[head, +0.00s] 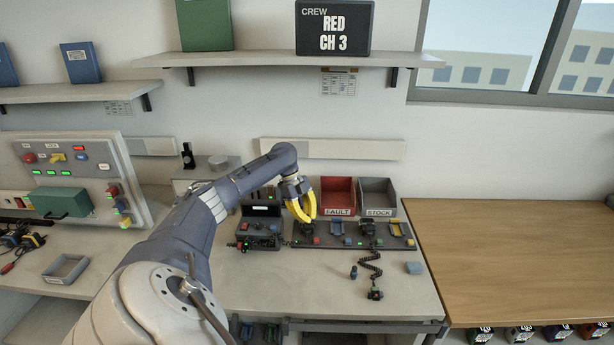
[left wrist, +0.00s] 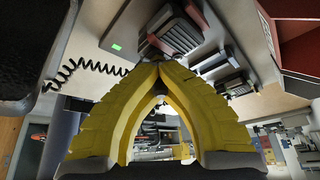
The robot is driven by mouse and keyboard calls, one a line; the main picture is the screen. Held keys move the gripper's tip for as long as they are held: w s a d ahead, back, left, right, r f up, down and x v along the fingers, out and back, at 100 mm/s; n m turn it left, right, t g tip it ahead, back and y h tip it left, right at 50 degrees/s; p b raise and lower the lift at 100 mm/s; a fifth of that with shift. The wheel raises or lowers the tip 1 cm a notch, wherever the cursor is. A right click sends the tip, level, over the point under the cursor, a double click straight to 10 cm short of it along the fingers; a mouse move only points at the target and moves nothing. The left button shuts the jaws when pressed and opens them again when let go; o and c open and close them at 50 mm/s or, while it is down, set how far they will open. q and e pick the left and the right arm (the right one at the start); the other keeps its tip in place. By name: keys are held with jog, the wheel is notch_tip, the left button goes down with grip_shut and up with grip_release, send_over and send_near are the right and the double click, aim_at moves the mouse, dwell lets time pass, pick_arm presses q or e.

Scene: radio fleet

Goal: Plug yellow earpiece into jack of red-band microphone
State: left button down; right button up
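My left gripper (head: 302,215) is over the dark dock (head: 345,247) at the back of the bench. Its two yellow fingers meet at their tips in the left wrist view (left wrist: 158,66). I cannot make out anything held between them. A dark microphone-like piece with red and green marks (head: 375,294) lies at the front of the bench, on a black coiled cord (head: 371,266) from the dock. A small dark upright piece (head: 353,272) stands left of that cord. I cannot tell which piece is the yellow earpiece, nor see a jack. My right gripper is out of view.
Red FAULT (head: 339,211) and grey STOCK (head: 379,211) bins stand behind the dock. A dark radio box (head: 258,240) is left of it. The sign above reads CREW RED CH 3 (head: 333,28). The wooden table (head: 510,250) is bare.

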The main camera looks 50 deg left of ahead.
pick_arm(q)
jog(key=shift+f, duration=0.1)
dwell(0.4)
jog(key=c, duration=1.5)
grip_release()
jog(key=v, duration=1.2)
jog(key=shift+d, duration=0.1)
